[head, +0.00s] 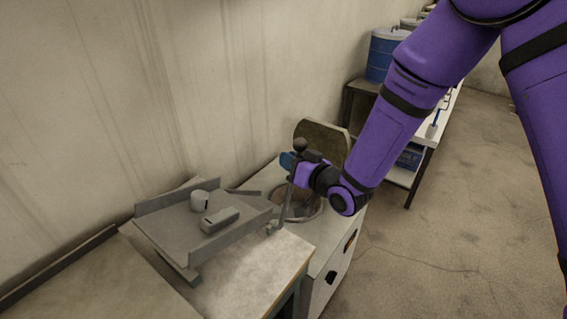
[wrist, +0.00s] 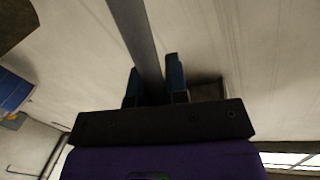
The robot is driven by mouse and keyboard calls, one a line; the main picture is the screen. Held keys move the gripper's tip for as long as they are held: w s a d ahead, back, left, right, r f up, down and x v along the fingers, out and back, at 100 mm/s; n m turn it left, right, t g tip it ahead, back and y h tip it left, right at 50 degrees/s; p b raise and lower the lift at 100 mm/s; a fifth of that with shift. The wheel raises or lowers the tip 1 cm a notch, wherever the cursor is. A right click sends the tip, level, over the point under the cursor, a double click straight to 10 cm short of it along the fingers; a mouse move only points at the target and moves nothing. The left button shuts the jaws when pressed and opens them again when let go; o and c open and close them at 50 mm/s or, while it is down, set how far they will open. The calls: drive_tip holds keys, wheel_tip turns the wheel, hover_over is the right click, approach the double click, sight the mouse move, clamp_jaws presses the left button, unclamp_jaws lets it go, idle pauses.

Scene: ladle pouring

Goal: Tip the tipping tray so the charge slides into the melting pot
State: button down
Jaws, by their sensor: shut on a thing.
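The grey tipping tray (head: 165,232) stands on a bench beside the wall, with raised side walls. I cannot tell whether it is slightly tilted. Its charge is a small grey cylinder (head: 199,200) and a grey block (head: 220,220), both lying on the tray. The melting pot (head: 312,212) is just right of the tray, its round mouth partly hidden by the lever and my gripper. My gripper (head: 288,161) is shut on the tray's lever (head: 289,195), below its dark ball knob. In the wrist view, the blue fingers (wrist: 155,86) sit either side of the grey lever bar (wrist: 135,32).
A raised round lid (head: 323,138) stands behind the pot, close to my gripper. The wall (head: 110,90) runs close behind the tray. A blue drum (head: 383,55) stands on a far bench. Open floor (head: 430,265) lies to the right.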

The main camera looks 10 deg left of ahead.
drive_tip(key=w+d+f+m, duration=0.2)
drive_tip(key=w+f+m, duration=0.1)
drive_tip(key=w, duration=0.2)
drive_tip(key=shift+w+d+f+m+g, duration=0.3)
drive_tip(key=shift+w+f+m+g, duration=0.05)
drive_tip(key=shift+w+m+g, duration=0.05)
drive_tip(key=shift+f, duration=0.1)
idle(0.5)
drive_tip(key=c, duration=1.1)
unclamp_jaws()
drive_tip(key=shift+w, duration=0.1)
drive_tip(key=v, duration=1.1)
drive_tip(key=shift+a, duration=0.1)
